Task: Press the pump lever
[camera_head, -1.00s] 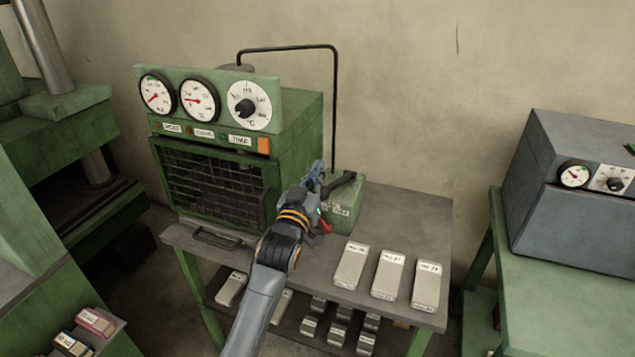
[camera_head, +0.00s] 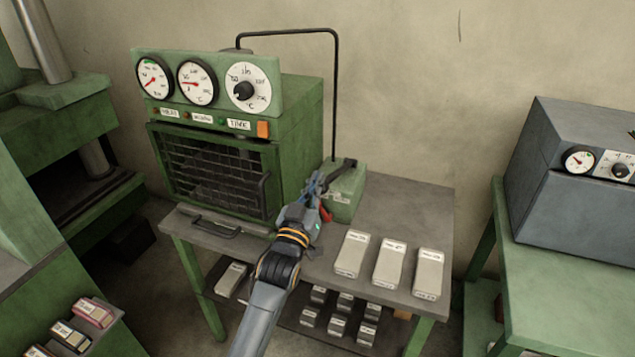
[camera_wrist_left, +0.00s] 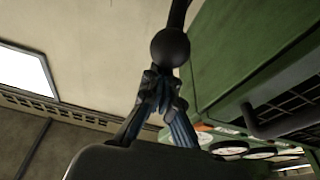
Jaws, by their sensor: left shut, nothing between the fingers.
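The pump is a small green box (camera_head: 345,196) on the grey table, right of the green oven. Its black lever (camera_head: 345,165) lies along the top, and its near end is partly hidden by my left gripper (camera_head: 317,177). My left gripper is shut and empty, over the near left side of the pump. In the left wrist view, the closed fingertips (camera_wrist_left: 160,90) are right at a dark round knob (camera_wrist_left: 170,47) on a dark rod, seemingly the lever's end. I cannot tell whether they touch. My right gripper is out of view.
The green oven (camera_head: 305,130) with gauges and a handle stands close left of my gripper. Three pale blocks (camera_head: 389,263) lie on the table (camera_head: 420,205) at front right. A thin black pipe (camera_head: 334,100) rises behind the pump. A grey unit (camera_head: 560,190) stands further right.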

